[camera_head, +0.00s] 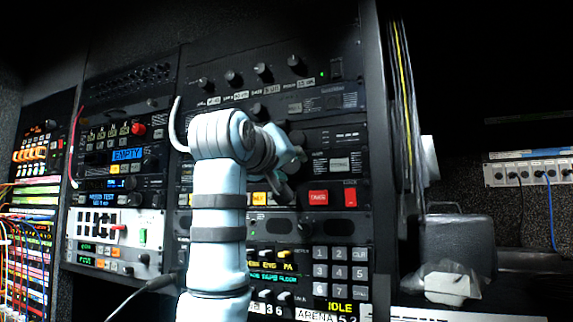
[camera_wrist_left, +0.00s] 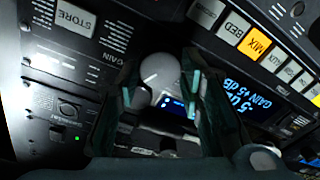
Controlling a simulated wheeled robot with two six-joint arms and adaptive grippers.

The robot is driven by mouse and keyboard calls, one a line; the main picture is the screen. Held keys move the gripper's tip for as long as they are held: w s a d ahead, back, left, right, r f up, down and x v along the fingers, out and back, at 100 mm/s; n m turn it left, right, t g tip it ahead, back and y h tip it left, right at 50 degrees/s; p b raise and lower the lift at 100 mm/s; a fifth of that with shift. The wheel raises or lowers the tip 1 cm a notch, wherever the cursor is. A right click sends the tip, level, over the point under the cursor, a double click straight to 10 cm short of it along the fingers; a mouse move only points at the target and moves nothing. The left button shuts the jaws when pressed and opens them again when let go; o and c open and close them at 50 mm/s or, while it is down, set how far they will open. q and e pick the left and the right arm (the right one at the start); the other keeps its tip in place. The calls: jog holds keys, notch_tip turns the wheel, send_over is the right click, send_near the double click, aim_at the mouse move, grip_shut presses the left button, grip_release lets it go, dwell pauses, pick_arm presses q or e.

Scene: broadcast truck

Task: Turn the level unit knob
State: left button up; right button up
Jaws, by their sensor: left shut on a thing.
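My left arm rises in the middle of the head view, and its gripper (camera_head: 288,160) is at the front of the equipment rack. In the left wrist view my left gripper (camera_wrist_left: 162,80) has its two dark fingers on either side of a pale grey round knob (camera_wrist_left: 158,66), shut on it. The knob's pointer or mark cannot be made out. A lit blue display (camera_wrist_left: 235,92) reading a gain in dB is beside the knob. In the head view the knob is hidden behind my gripper and wrist. My right gripper is not in view.
A STORE button (camera_wrist_left: 75,18) and a lit MIX button (camera_wrist_left: 254,47) are near the knob. Red buttons (camera_head: 318,197) and a keypad (camera_head: 340,272) are on the rack right of my arm. Several small knobs (camera_head: 263,70) line the panel above. Cables (camera_head: 30,235) hang at left.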

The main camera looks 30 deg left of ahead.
pick_arm(q)
jog(key=m, duration=0.6)
jog(key=shift+a, duration=0.1)
jog(key=shift+m+t+h, duration=0.3)
jog(key=o, duration=1)
jog(key=shift+o, duration=0.9)
jog(key=shift+w+f, duration=0.1)
jog(key=shift+w, duration=0.15)
jog(key=s+d, duration=0.1)
jog(key=s, duration=1.1)
jog(key=shift+f, duration=0.35)
jog(key=shift+w, duration=0.1)
